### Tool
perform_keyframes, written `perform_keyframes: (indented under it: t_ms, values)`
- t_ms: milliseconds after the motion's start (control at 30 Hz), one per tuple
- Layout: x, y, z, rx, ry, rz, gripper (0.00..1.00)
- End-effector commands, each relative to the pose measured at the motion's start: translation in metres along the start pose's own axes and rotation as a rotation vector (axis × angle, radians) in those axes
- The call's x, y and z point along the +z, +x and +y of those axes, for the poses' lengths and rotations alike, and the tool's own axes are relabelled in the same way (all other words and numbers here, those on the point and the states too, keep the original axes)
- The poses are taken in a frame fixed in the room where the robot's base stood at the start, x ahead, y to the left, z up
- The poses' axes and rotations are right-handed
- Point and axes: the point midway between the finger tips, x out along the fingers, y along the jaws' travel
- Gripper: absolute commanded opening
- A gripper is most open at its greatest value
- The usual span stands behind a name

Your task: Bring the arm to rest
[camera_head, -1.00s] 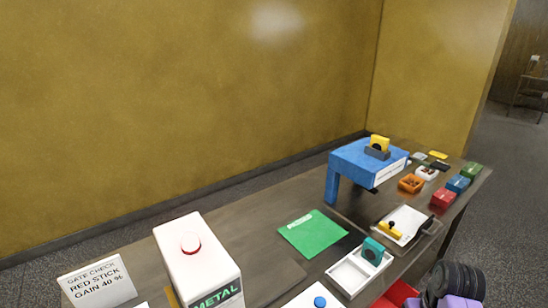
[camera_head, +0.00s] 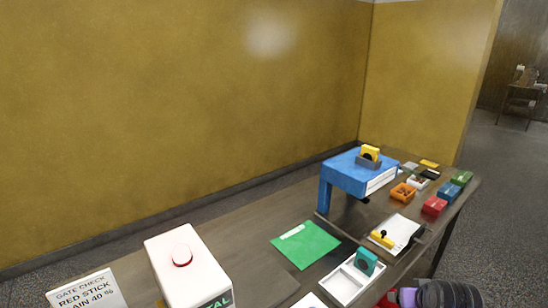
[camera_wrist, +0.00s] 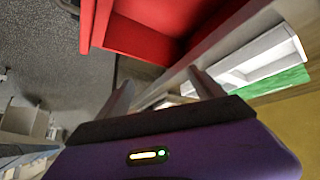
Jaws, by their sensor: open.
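My gripper (camera_wrist: 165,95) shows in the wrist view, with its two grey fingers spread apart and nothing seen between them. A red open box (camera_wrist: 160,30) lies just beyond the fingers at the top of that view. A white tray (camera_wrist: 265,50) and a green sheet are to the right of the fingers. In the head view, only a dark and purple part of my arm shows at the bottom right edge; the fingers are out of that view.
The table holds a white metal detector box (camera_head: 187,270), a sign (camera_head: 88,292), a green sheet (camera_head: 306,244), a divided white tray (camera_head: 345,282), a blue stand (camera_head: 352,172), and several small coloured boxes at the far end. Grey floor (camera_head: 505,200) is clear at the right.

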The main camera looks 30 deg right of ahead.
Motion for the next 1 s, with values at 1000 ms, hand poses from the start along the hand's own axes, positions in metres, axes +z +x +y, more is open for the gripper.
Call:
perform_keyframes:
  t_ms: [1000]
  values:
    - [0.17, -0.282, -0.165, -0.569, -0.274, 0.834, 0.77]
